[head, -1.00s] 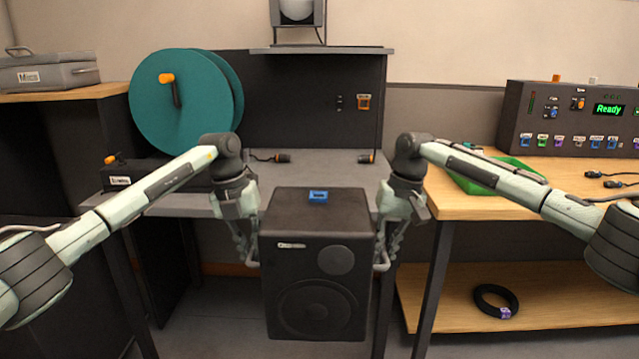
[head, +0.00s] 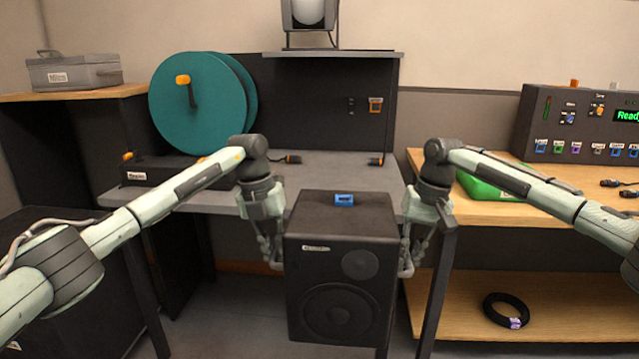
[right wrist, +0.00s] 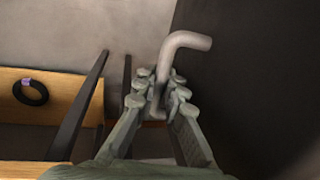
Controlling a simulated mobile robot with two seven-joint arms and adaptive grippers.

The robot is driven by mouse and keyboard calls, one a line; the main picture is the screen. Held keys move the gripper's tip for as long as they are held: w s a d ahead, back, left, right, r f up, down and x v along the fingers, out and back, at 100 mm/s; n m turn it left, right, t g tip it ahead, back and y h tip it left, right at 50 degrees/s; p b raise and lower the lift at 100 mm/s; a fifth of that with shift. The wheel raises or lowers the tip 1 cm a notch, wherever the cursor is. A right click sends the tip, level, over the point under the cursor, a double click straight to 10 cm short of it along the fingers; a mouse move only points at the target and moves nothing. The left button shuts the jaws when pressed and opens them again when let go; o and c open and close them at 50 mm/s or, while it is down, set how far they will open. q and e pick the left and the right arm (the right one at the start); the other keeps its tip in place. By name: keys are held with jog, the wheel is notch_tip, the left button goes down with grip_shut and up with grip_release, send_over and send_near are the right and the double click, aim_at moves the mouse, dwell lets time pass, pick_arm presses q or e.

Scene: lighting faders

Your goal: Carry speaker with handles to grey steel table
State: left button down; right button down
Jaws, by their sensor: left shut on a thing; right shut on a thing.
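The speaker (head: 340,262) is a black box with two round drivers and a small blue piece on its top. It hangs upright between my two arms, in front of the grey steel table (head: 330,173). My left gripper (head: 275,262) is shut on the handle at its left side. My right gripper (head: 406,268) is shut on the handle at its right side. In the right wrist view the fingers (right wrist: 157,105) close around the bent grey handle (right wrist: 185,42), beside the speaker's dark side (right wrist: 255,95). The speaker's top is near the height of the tabletop's front edge.
A teal cable reel (head: 200,103) and a black box (head: 160,170) stand on the table's left. Small connectors lie toward its back; its middle is clear. A wooden bench (head: 480,210) with a green tray (head: 485,187) and control console (head: 580,125) is at right.

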pick_arm(q)
jog(key=shift+r, duration=0.25)
pick_arm(e)
jog(key=shift+r, duration=0.3)
